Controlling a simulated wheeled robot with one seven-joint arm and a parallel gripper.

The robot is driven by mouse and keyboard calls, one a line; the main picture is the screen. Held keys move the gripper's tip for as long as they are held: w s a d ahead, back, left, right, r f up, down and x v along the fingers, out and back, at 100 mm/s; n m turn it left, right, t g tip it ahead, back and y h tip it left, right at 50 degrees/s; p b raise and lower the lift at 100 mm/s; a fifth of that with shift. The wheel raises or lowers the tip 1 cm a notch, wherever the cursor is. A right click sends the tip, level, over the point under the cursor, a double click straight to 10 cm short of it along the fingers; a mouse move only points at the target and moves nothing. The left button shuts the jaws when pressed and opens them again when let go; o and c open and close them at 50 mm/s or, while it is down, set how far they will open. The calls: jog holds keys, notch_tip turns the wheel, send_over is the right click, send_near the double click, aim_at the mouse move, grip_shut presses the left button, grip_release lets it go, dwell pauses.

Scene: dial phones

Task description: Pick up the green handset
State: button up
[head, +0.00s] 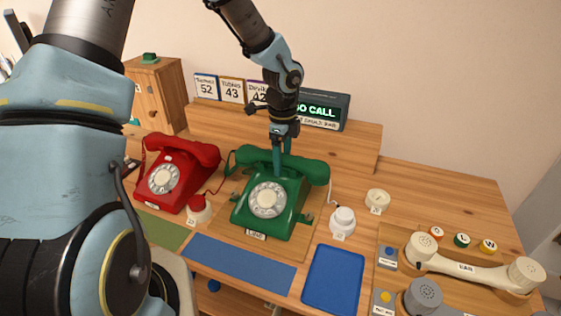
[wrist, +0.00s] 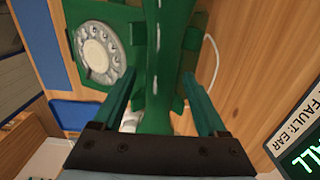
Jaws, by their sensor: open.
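The green handset (head: 313,169) lies across the top of the green dial phone (head: 262,222) in the middle of the table. My gripper (head: 279,172) points down over the handset's middle. In the wrist view, the handset (wrist: 170,48) runs between the two teal fingers of my open gripper (wrist: 160,84), one on each side with gaps showing. The phone's dial (wrist: 99,52) shows to the left there. The fingers hide part of the handset in the head view, and I cannot tell whether either touches it.
A red phone (head: 172,180) stands to the left. A blue mat (head: 240,263) and a blue tray (head: 333,278) lie in front. A cream handset (head: 470,266) rests on a wooden board at right. The lit call display (head: 322,110) stands behind my gripper.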

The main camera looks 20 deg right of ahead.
grip_shut()
dwell(0.4)
